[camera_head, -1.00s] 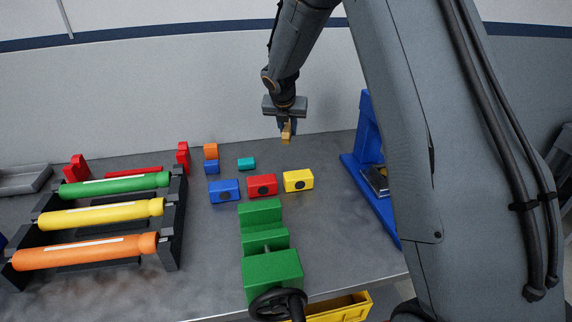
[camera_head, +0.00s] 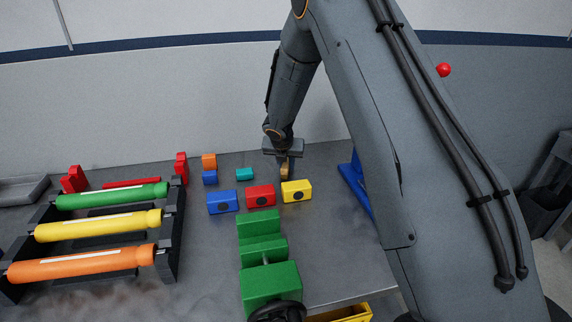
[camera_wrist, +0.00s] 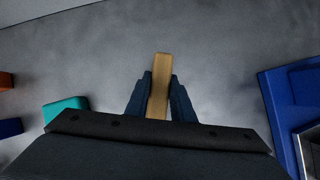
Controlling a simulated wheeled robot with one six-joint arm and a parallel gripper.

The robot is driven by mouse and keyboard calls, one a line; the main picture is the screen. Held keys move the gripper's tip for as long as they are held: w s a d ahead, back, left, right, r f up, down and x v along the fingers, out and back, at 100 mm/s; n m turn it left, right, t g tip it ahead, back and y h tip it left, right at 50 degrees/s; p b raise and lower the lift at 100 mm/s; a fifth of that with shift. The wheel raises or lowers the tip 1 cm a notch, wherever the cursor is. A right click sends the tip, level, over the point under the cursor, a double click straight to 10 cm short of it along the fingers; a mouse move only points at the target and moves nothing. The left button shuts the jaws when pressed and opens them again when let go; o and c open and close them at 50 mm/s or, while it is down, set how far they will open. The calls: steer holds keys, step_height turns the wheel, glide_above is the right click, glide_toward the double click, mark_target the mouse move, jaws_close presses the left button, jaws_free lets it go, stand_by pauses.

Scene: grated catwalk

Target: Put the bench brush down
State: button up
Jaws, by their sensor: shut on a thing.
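The bench brush (camera_wrist: 159,88) shows in the wrist view as a tan wooden bar between the two dark blue fingers of my gripper (camera_wrist: 160,97). The fingers are shut on it. In the head view the brush (camera_head: 285,171) is a small tan piece under my gripper (camera_head: 284,165), low over the back of the grey bench (camera_head: 330,225), behind the yellow block. I cannot tell whether the brush touches the bench top. Its bristles are not visible.
Blue (camera_head: 222,202), red (camera_head: 260,196) and yellow (camera_head: 296,191) blocks stand in front of my gripper. A teal block (camera_head: 244,174) is to its left, a blue stand (camera_head: 355,184) to its right. A green vise (camera_head: 270,280) and a tube rack (camera_head: 171,245) stand nearer. Bare bench lies around the brush.

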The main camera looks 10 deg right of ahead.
steer(key=shift+f, duration=0.1)
steer(key=o, duration=1)
